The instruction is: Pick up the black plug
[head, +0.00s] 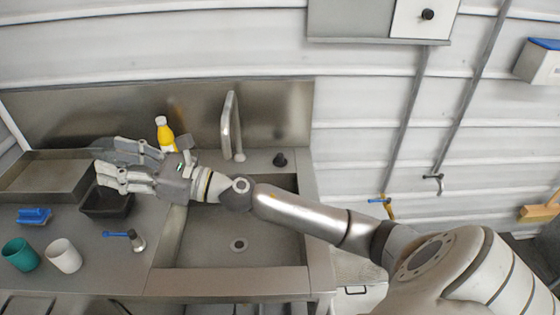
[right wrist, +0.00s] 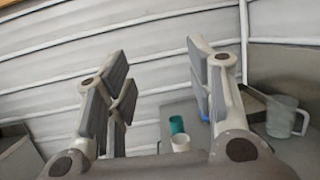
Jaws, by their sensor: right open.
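The black plug (head: 280,159) is a small dark piece standing on the ledge behind the sink, at its back right corner, right of the tap. My right arm reaches in from the right across the sink. My right gripper (head: 108,160) is open over the left counter, far to the left of the plug, near a black tub. In the right wrist view its two fingers (right wrist: 155,58) stand wide apart with nothing between them. The plug does not show in that view. My left gripper is not in view.
The sink (head: 215,265) lies under my right arm. A yellow bottle (head: 166,137) and the tap (head: 229,120) stand behind it. The black tub (head: 95,212), a blue brush (head: 35,215), a teal cup (head: 20,254) and a white cup (head: 64,256) occupy the left counter.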

